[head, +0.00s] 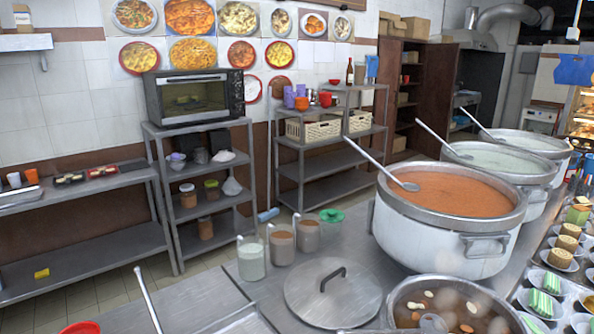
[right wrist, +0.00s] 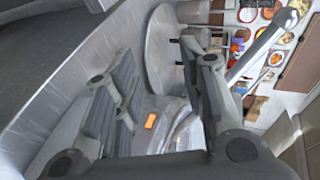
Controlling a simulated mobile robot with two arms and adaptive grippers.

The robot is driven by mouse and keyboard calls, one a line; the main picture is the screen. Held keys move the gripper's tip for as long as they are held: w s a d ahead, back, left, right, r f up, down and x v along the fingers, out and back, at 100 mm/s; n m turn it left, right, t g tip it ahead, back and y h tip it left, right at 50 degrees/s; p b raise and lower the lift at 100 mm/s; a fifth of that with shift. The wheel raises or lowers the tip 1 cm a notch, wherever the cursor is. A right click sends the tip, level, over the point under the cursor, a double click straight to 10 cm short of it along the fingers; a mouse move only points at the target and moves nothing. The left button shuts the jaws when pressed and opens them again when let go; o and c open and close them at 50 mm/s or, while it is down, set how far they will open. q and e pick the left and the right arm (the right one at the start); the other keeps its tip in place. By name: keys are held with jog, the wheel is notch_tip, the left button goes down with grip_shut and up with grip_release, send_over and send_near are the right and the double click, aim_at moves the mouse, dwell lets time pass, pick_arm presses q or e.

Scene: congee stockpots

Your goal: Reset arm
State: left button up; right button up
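My right gripper (right wrist: 157,58) shows in the right wrist view with its two fingers apart and nothing between them. Past the fingers there is a grey round surface (right wrist: 163,45), seen sideways, that looks like the metal lid. Neither gripper shows in the head view, and my left gripper shows in no view. In the head view a large stockpot (head: 432,238) of orange-brown congee stands on the steel counter, with a ladle (head: 378,165) leaning in it. The round lid (head: 333,291) lies flat on the counter left of it.
More stockpots (head: 500,160) stand behind. A pot with eggs (head: 450,302) is at the front. Three jars (head: 281,244) stand behind the lid. Small plates of food (head: 543,302) crowd the right edge. Metal shelves (head: 200,190) line the wall, with floor between them and the counter.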

jog(key=s+d+f+n+g+h, duration=0.25)
jog(key=s+n, duration=0.25)
jog(key=s, duration=0.3)
jog(key=s+d+f+n+g+h, duration=0.1)
jog(key=s+f+n+g, duration=0.1)
jog(key=s+n+g, duration=0.4)
jog(key=s+d+f+n+g+h, duration=0.15)
jog(key=s+n, duration=0.25)
jog(key=s, duration=0.5)
notch_tip(320, 180, down, 29)
jog(key=s+b, duration=0.1)
jog(key=s+d+f, duration=0.1)
jog(key=s+f, duration=0.7)
jog(key=s+d+f+g+b, duration=0.1)
jog(key=s+d+f, duration=0.1)
jog(key=s+f, duration=0.6)
jog(key=shift+s+d+f+g, duration=0.25)
jog(key=shift+d+f+g, duration=0.05)
